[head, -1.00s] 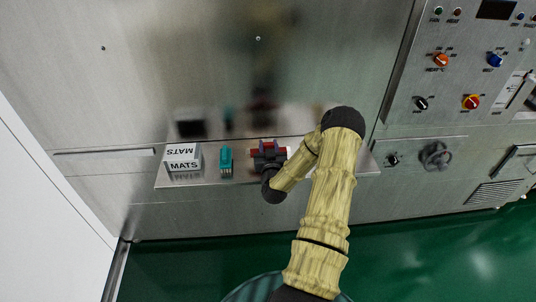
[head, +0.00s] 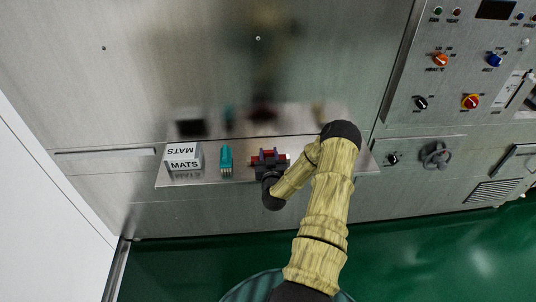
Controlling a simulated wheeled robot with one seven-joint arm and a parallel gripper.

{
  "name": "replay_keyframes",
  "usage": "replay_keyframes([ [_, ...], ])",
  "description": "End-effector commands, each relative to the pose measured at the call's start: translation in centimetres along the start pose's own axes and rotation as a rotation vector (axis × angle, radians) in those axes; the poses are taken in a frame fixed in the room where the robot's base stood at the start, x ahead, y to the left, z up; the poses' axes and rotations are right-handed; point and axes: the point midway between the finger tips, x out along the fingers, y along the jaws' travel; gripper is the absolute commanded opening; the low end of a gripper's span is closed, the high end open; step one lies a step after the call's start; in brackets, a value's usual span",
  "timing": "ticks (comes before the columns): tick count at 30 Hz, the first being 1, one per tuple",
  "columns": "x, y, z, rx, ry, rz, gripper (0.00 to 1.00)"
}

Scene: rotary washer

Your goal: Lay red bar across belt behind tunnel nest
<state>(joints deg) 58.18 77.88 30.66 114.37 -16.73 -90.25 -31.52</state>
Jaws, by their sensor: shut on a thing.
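My gripper hides part of the bar. I cannot tell whether the bar touches the shelf. No belt and no tunnel nest can be made out in this view.
The metal shelf (head: 207,178) also holds a white box marked MATS (head: 184,158) and a teal brush-like thing (head: 226,160). A steel wall stands behind it. A control panel (head: 465,65) with knobs and a handwheel (head: 435,155) are at the right. Green floor lies below.

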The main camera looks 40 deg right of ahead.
Motion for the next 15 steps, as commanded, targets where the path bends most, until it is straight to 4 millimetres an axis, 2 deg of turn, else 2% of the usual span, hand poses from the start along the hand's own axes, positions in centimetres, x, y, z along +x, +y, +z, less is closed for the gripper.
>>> replay_keyframes([
  [2, 0.01, -0.03, 0.29, 0.0, 0.0, -0.001, 0.12],
  [3, 0.0, -0.02, 0.32, 0.0, 0.0, 0.0, 0.38],
  [6, 0.0, -0.01, 0.23, 0.0, 0.0, 0.0, 0.58],
  [15, 0.0, -0.04, 0.16, 0.0, 0.0, -0.001, 0.58],
])
